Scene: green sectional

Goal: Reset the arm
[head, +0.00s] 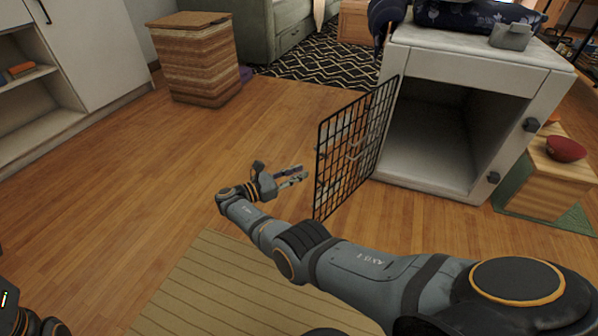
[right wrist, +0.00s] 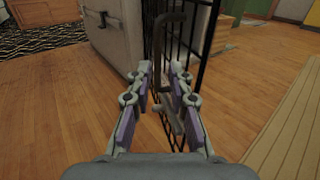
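My right arm reaches across the front from the lower right in the head view. Its gripper (head: 292,177) is just left of the open black wire door (head: 345,150) of a white cabinet (head: 478,65). In the right wrist view the two fingers (right wrist: 158,105) are apart, with nothing clearly held. The door and its grey handle (right wrist: 170,65) stand beyond and partly between the fingertips; I cannot tell whether they touch. Of my left arm, only a dark part shows at the lower left edge of the head view. My left gripper is outside both views.
A wooden crate (head: 545,180) with a red item (head: 566,148) is right of the cabinet. A beige striped mat (head: 215,285) lies in front. The wooden floor at left is clear.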

